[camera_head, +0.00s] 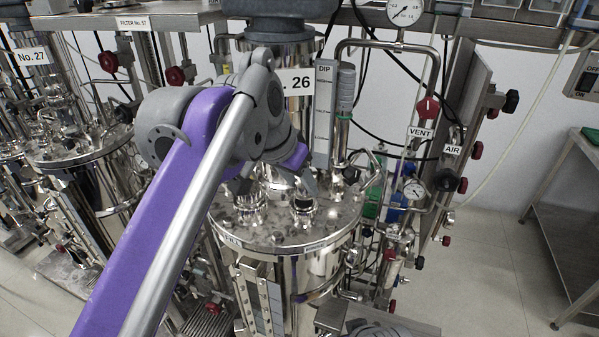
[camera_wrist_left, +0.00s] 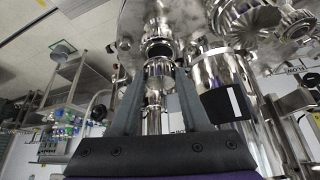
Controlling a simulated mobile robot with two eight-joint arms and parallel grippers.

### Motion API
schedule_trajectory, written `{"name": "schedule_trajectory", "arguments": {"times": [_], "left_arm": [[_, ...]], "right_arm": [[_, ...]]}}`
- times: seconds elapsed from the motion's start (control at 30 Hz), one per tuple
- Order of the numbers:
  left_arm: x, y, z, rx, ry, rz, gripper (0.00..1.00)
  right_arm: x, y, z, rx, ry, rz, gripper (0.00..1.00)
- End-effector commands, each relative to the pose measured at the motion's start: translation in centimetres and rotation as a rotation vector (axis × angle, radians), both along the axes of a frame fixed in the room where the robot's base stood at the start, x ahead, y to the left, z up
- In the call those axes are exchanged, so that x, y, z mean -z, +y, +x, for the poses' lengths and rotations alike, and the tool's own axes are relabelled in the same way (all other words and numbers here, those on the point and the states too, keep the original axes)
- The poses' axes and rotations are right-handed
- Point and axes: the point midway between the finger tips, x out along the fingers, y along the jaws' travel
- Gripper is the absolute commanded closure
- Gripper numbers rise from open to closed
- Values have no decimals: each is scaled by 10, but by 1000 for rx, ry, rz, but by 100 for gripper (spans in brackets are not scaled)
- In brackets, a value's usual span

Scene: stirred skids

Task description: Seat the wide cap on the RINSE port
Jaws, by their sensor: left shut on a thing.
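My left gripper (camera_head: 304,182) is above the round steel lid (camera_head: 275,236) of tank No. 26, largely behind my own purple arm. In the left wrist view its two dark fingers (camera_wrist_left: 159,80) are closed on a shiny, ribbed metal piece (camera_wrist_left: 158,68), which looks like the cap. Its width and any gap below it are hard to judge. Two short metal ports stand on the lid, a left one (camera_head: 250,207) by the FILL label (camera_head: 232,241) and a right one (camera_head: 303,206). The label at the right one is too small to read as RINSE.
A tall DIP gauge plate (camera_head: 324,115) stands behind the lid. The VENT valve (camera_head: 427,107), AIR label (camera_head: 453,150) and pipework crowd the right. Tank No. 27 (camera_head: 85,150) stands at left. Clear floor (camera_head: 490,260) lies to the right, before a metal table (camera_head: 575,215).

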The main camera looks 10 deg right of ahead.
Motion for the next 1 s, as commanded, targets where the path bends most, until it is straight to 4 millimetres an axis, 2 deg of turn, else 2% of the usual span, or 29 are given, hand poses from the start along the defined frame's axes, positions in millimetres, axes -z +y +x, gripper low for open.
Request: {"name": "schedule_trajectory", "arguments": {"times": [0.03,0.1,0.5,1.0], "left_arm": [[9,0,-1,0,3,0,100],[11,0,0,0,2,0,100],[5,1,4,0,-2,1,100],[6,1,4,0,-2,0,100]], "right_arm": [[8,0,-4,0,8,0,50],[10,0,-5,0,10,0,50],[1,0,0,0,1,0,50],[1,0,0,0,1,0,50]]}}
